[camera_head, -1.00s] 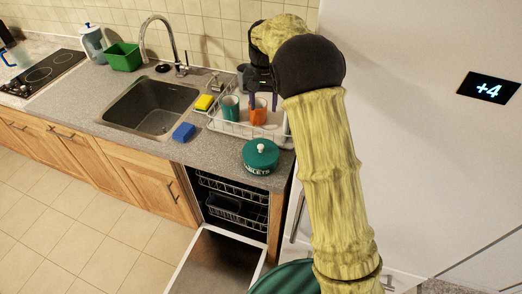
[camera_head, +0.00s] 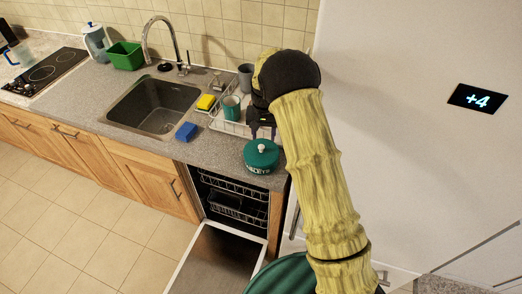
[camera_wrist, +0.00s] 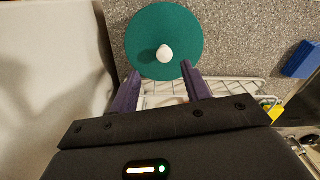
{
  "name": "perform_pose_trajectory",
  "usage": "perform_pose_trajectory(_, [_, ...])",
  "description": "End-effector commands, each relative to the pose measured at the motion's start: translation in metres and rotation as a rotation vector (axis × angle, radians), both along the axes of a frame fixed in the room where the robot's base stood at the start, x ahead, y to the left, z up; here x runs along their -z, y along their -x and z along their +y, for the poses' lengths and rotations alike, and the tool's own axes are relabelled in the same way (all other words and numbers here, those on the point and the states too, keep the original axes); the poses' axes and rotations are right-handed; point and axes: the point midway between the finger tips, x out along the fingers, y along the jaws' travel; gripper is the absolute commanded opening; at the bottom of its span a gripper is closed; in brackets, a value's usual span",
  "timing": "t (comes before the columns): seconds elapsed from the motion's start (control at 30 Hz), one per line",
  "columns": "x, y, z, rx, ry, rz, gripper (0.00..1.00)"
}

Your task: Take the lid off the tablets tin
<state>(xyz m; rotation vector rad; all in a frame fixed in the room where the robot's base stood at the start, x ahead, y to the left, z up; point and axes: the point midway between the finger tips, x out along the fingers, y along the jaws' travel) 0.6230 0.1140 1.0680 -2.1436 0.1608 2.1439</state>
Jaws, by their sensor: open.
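The tablets tin (camera_head: 261,165) is a round green tin with its lid on, at the counter's right end, lettering on its side. The lid (camera_wrist: 150,35) is a green disc with a white knob (camera_wrist: 165,53) at its middle, seen from above in the wrist view. My gripper (camera_wrist: 160,72) is open and empty, its two purple fingers apart. The fingertips reach the lid's near edge in the picture, with the knob just beyond them. In the head view my gripper (camera_head: 262,132) is just behind the tin, over the dish rack. I cannot tell its exact height above the lid.
The white dish rack (camera_head: 228,126) with a teal mug (camera_head: 231,108) stands behind the tin. The dishwasher door (camera_head: 218,262) hangs open below. A white wall panel (camera_head: 400,130) rises at right.

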Motion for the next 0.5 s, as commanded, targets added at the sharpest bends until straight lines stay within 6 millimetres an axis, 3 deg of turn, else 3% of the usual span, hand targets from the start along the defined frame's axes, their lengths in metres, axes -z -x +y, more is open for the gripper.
perform_pose_trajectory(0.27, [0.003,0.001,0.002,-0.001,0.0,0.001,0.47])
perform_pose_trajectory(0.5, [0.031,0.004,0.008,-0.001,0.002,0.004,0.47])
